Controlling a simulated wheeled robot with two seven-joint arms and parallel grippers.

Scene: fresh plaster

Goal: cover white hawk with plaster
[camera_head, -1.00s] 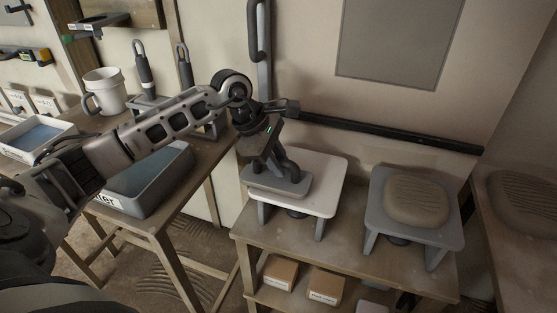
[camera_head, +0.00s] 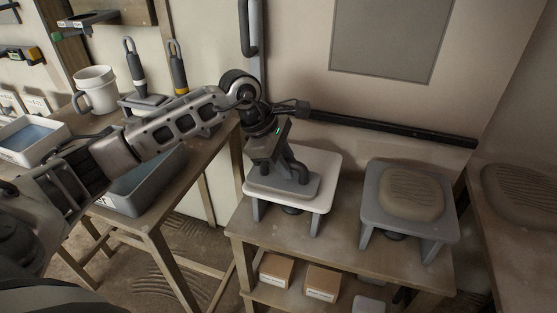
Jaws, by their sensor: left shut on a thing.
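The white hawk (camera_head: 325,164) is a pale square board on a low stand on the right-hand bench. My left gripper (camera_head: 288,166) is over it, shut on the handle of a grey float (camera_head: 312,190). The float's flat plate lies over the front left of the white board, touching or very close to it; I cannot tell which. The float hides that part of the board. The bare part that shows is white, with no plaster visible. A brown ridged mound of plaster (camera_head: 411,192) lies on a grey hawk (camera_head: 374,215) to the right. My right gripper is not in view.
A workbench (camera_head: 240,228) carries both hawks, with cardboard boxes (camera_head: 322,283) on its lower shelf. Another plaster mound (camera_head: 519,191) is at the far right. On the left bench are a water tub (camera_head: 130,199), a white mug (camera_head: 97,90) and upright trowels (camera_head: 177,70).

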